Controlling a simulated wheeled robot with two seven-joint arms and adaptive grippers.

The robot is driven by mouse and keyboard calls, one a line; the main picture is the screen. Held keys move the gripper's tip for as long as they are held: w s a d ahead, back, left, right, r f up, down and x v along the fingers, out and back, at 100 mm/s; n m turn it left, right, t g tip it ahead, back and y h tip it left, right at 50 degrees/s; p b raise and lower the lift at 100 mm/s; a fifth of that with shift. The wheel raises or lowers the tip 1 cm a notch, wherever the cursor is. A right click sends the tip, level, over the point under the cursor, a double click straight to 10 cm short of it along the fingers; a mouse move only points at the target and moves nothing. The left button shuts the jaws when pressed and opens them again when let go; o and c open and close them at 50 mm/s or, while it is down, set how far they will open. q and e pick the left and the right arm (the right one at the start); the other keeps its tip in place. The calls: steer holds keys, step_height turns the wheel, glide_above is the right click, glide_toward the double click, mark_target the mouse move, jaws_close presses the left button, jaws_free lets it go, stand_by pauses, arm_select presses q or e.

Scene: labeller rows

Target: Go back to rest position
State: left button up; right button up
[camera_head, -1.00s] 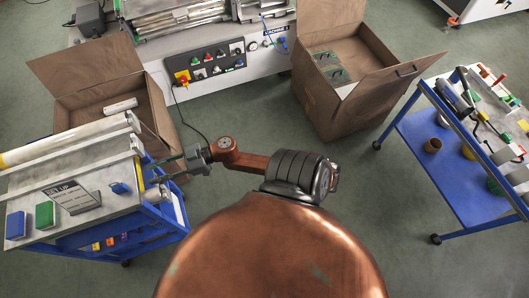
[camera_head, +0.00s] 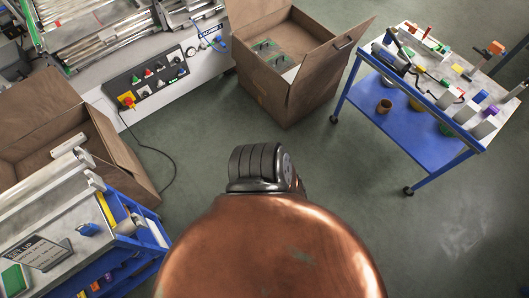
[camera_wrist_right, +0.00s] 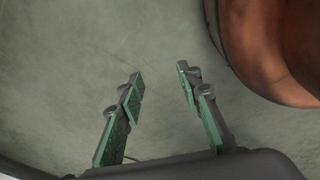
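My right gripper (camera_wrist_right: 158,80) shows in the right wrist view. Its two green-padded fingers stand apart with nothing between them, over bare grey-green floor. My own copper-coloured body fills the upper right of that view. In the head view neither gripper shows. Only a dark ribbed joint of my arm shows there, just above my copper-coloured body at the bottom middle.
A labelling machine (camera_head: 150,98) stands at the upper left. An open carton (camera_head: 262,88) with green-topped items stands right of it; another carton (camera_head: 135,165) is at left. A blue-framed cart (camera_head: 420,128) is at right, a workbench (camera_head: 85,258) at lower left. Middle floor is clear.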

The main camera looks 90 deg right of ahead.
steer(key=shift+g, duration=0.7)
steer(key=s, duration=0.1)
steer(key=s+a, duration=0.1)
steer(key=s, duration=0.1)
steer(key=s+f, duration=0.1)
steer(key=s, duration=0.1)
steer(key=shift+s+a, duration=0.15)
steer(key=shift+a, duration=0.2)
steer(key=shift+c, duration=0.6)
